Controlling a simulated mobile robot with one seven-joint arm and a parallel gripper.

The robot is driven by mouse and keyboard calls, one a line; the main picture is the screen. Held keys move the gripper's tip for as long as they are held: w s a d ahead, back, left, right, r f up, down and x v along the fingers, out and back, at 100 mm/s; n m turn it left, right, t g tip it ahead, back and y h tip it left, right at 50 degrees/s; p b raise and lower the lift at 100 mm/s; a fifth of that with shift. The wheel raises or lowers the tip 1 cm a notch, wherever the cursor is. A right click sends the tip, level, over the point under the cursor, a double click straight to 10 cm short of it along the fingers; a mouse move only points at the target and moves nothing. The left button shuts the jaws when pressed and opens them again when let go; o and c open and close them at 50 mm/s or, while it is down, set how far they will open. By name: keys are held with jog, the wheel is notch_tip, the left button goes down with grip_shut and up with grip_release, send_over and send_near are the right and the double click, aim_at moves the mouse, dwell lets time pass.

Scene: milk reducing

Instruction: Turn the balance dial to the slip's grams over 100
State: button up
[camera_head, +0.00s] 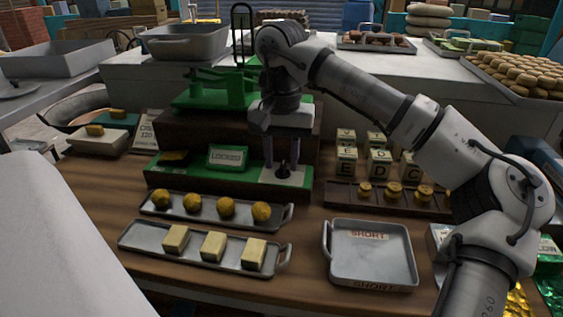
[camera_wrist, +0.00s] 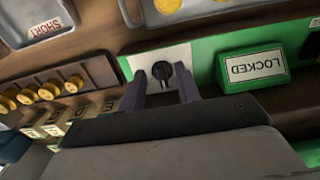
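The green balance (camera_head: 222,90) stands on a dark wooden block at the back of the table. The dial (camera_head: 283,171) is a dark knob on a pale plate at the right end of a green base in front of it. It also shows in the wrist view (camera_wrist: 162,73). My gripper (camera_head: 284,160) points down over the dial; in the wrist view its two fingers (camera_wrist: 161,92) are spread, one to each side of the knob. I cannot tell whether they touch it. A white printed card (camera_head: 143,132) stands at the left, its text too small to read surely.
A green LOCKED sign (camera_head: 228,157) sits left of the dial. In front are a tray of yellow balls (camera_head: 149,210), a tray of pale blocks (camera_head: 133,239) and an empty tray marked SHORT (camera_head: 372,262). Lettered blocks (camera_head: 379,163) and a brass-weight rack (camera_head: 343,198) stand right.

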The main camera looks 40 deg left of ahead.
jog(key=shift+f, duration=0.8)
grip_shut()
jog(key=shift+r+m, duration=0.1)
jog(key=shift+m, duration=0.3)
jog(key=shift+a+m+p, duration=0.15)
jog(key=shift+m+p, duration=0.3)
jog(key=shift+m, duration=0.45)
jog(key=m, duration=0.3)
jog(key=shift+s+a+m+p, duration=0.1)
jog(key=shift+a+m+p, duration=0.2)
jog(key=shift+m, duration=0.1)
jog(key=m, duration=0.5)
jog(key=shift+a+m, duration=0.25)
jog(key=shift+m, duration=0.05)
